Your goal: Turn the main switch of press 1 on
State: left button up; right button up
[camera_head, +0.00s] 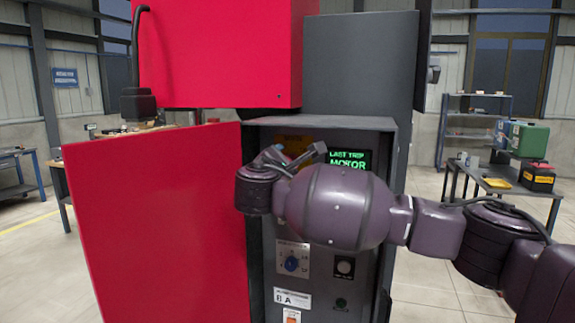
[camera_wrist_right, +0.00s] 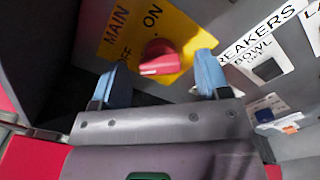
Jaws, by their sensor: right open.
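The main switch is a red knob (camera_wrist_right: 160,58) on a yellow plate (camera_wrist_right: 118,42) marked MAIN, ON and OFF. The tilted plate has ON at its upper right and OFF at its lower left in the right wrist view. I cannot tell which mark the knob points at. My right gripper (camera_wrist_right: 161,78) is open, its blue fingers on either side of the knob in the picture; contact is not clear. In the head view my right gripper (camera_head: 296,156) is at the panel, and my arm hides the knob. A bit of the yellow plate (camera_head: 291,142) shows. My left gripper is not in view.
The red cabinet door (camera_head: 160,225) stands open at left. A green-lettered display (camera_head: 348,160) is right of the plate. A blue selector (camera_head: 292,262) and a black knob (camera_head: 344,267) lie lower. White breaker labels (camera_wrist_right: 262,45) are beside the plate.

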jog(key=c, duration=0.9)
jog(key=shift+c, duration=0.2)
jog(key=shift+f, duration=0.1)
pick_arm(q)
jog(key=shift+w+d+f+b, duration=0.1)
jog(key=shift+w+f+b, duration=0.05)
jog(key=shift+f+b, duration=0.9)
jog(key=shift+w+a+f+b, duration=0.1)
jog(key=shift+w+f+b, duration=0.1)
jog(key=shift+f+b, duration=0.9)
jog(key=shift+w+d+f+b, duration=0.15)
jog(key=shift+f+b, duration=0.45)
jog(key=shift+b, duration=0.85)
pick_arm(e)
jog(key=shift+f+m, duration=0.2)
jog(key=shift+m, duration=8.8)
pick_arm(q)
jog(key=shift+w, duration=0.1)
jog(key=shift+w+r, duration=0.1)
